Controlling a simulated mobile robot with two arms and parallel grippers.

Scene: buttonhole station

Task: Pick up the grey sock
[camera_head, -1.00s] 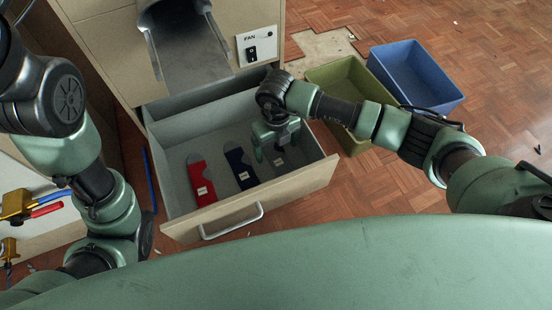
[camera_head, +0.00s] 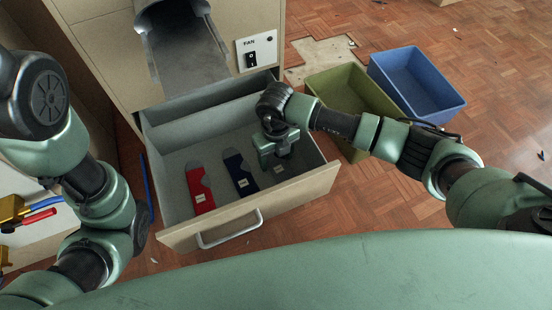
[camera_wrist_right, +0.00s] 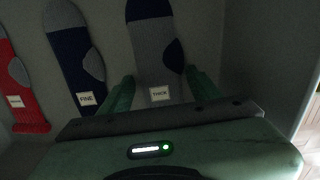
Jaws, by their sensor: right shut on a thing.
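The grey sock (camera_wrist_right: 156,60) has a navy end and a white label reading THICK; in the right wrist view it lies between my right gripper's green fingers. In the head view my right gripper (camera_head: 275,160) points down into the right part of the open drawer (camera_head: 300,190), shut on the grey sock. The gripper hides most of the sock there, and I cannot tell whether it is clear of the drawer floor. My left arm is at the left of the head view, but its gripper is out of sight.
A navy sock (camera_head: 240,173) labelled FINE and a red sock (camera_head: 200,188) lie left of the grey one in the drawer. An olive bin (camera_head: 330,84) and a blue bin (camera_head: 452,103) stand on the floor to the right. A grey metal chute (camera_head: 188,60) juts out above the drawer.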

